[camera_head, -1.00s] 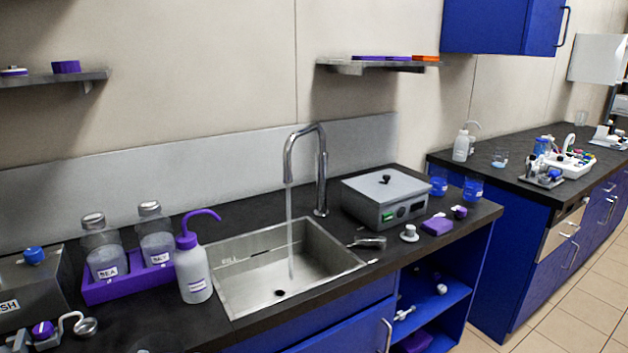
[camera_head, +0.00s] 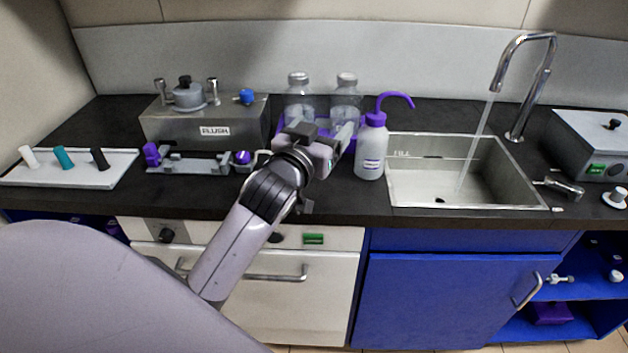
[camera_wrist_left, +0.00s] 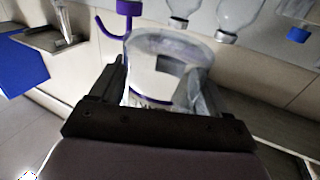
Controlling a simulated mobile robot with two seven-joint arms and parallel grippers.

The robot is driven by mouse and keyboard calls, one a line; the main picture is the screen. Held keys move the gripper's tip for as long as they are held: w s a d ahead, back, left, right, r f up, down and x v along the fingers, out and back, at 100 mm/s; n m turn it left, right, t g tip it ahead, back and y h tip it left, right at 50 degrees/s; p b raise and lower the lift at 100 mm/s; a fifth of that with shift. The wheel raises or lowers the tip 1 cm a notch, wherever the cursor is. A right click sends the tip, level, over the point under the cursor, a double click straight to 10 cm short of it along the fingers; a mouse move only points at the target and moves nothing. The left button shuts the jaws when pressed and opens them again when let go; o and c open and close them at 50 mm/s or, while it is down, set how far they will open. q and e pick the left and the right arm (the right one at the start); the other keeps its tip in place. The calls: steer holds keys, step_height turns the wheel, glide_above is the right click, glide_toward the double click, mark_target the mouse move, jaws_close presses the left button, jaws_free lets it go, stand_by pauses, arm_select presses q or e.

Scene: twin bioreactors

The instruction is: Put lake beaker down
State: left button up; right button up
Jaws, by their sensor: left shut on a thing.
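The beaker (camera_wrist_left: 165,50) is clear, with a dark patch and a purple line on its wall. In the left wrist view it sits between the two fingers of my left gripper (camera_wrist_left: 163,72), which is shut on it. I cannot read a label on it. In the head view my left gripper (camera_head: 323,128) is over the black counter, in front of two capped bottles (camera_head: 298,88) and left of the purple-topped wash bottle (camera_head: 370,150). The beaker is hard to make out there. I cannot tell whether it touches the counter. My right gripper is not in view.
A purple rack (camera_head: 279,128) is partly hidden behind the gripper. The steel FLUSH box (camera_head: 180,128) and a white tray (camera_head: 112,170) with three small pegs stand to the left. The sink (camera_head: 470,180) with running water is to the right.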

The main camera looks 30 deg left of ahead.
arm_select(q)
steer(key=w+a+r+n, duration=0.1)
steer(key=w+a+r, duration=0.25)
steer(key=r, duration=0.25)
steer(key=shift+y, duration=0.4)
steer(key=f, duration=0.5)
steer(key=f+b, duration=0.1)
steer(key=f, duration=0.4)
steer(key=a+f+b, duration=0.1)
steer(key=f, duration=0.4)
steer(key=shift+s+f, duration=0.15)
steer(key=shift+f, duration=0.05)
steer(key=shift+f+b, duration=0.7)
steer(key=shift+f, duration=1.5)
steer(key=shift+f, duration=0.2)
steer(key=o, duration=1.1)
steer(key=shift+o, duration=0.2)
steer(key=shift+r, duration=0.1)
